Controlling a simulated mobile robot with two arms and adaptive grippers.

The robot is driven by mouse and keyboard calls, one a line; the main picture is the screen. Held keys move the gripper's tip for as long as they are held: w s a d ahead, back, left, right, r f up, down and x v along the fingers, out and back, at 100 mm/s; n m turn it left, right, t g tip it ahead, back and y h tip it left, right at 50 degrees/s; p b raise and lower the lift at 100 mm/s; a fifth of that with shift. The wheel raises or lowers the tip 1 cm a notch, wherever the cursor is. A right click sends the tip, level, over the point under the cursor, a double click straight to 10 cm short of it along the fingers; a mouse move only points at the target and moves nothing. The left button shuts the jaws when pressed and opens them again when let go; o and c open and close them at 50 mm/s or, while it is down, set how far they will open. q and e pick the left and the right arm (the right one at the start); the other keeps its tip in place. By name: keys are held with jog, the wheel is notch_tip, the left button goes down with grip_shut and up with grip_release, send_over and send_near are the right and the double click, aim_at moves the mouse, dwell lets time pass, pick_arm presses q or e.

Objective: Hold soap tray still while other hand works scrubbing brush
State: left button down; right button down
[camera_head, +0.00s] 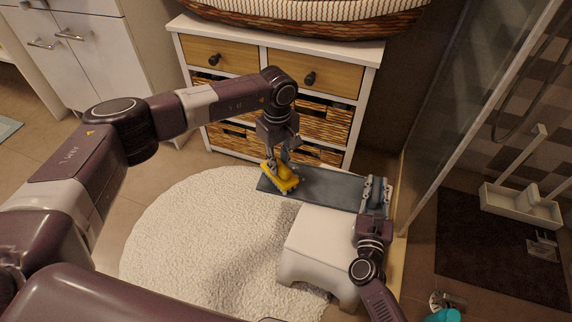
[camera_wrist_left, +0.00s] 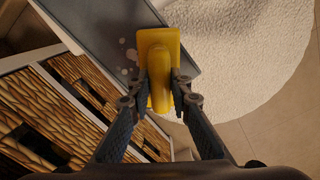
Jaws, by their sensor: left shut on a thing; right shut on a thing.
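A grey flat soap tray (camera_head: 325,189) lies level with its right part over a white stool (camera_head: 318,246) and its left part out over the rug. A yellow scrubbing brush (camera_head: 280,179) is at the tray's left end, and it also fills the middle of the left wrist view (camera_wrist_left: 158,62). My left gripper (camera_head: 281,160) comes down from above and is shut on the brush's handle. In the left wrist view a few pale spots show on the tray (camera_wrist_left: 105,35) beside the brush. My right gripper (camera_head: 375,190) is shut on the tray's right end.
A white dresser (camera_head: 263,49) with wooden and wicker drawers stands behind the tray, with a wicker basket (camera_head: 310,18) on top. A round cream rug (camera_head: 195,235) covers the floor. A glass shower wall (camera_head: 455,100) stands close to the right. A white caddy (camera_head: 520,207) is beyond it.

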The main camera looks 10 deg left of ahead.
pick_arm(q)
jog(key=shift+d+r, duration=0.1)
jog(key=shift+r, duration=3.7)
